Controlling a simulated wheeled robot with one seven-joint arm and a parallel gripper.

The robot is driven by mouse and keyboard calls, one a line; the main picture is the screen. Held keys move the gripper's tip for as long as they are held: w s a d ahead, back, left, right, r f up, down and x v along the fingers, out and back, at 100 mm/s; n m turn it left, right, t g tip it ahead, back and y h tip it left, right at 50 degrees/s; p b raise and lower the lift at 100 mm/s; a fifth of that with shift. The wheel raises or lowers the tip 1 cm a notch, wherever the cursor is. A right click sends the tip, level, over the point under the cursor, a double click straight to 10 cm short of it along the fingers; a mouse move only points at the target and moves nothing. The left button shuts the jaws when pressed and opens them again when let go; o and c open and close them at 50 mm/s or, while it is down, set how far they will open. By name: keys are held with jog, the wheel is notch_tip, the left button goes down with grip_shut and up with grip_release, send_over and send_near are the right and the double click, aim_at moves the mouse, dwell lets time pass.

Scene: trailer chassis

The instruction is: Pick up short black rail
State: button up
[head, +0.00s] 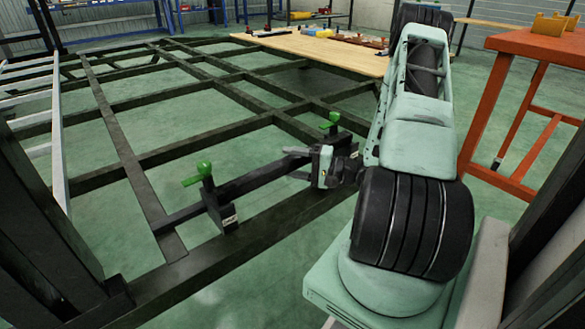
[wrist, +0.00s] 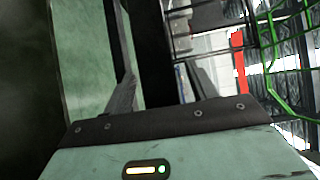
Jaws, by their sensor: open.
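A short black rail (head: 262,179) lies along the near side of the dark chassis frame in the head view, between two green-handled clamps. My gripper (head: 297,163) is at its right end, with the fingers pointing left. The fingers appear to lie on either side of the rail. In the wrist view my gripper (wrist: 162,84) is open, and a dark bar (wrist: 153,45), probably this rail, shows between the fingers. I cannot tell whether either finger touches it.
The green-handled clamps, left (head: 205,184) and right (head: 332,124), stand close to the gripper. The chassis frame (head: 105,110) spreads to the left and back. A wooden table (head: 330,49) stands behind, and an orange table (head: 530,45) is at right.

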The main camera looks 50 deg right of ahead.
grip_shut()
jog(key=shift+w+r, duration=0.1)
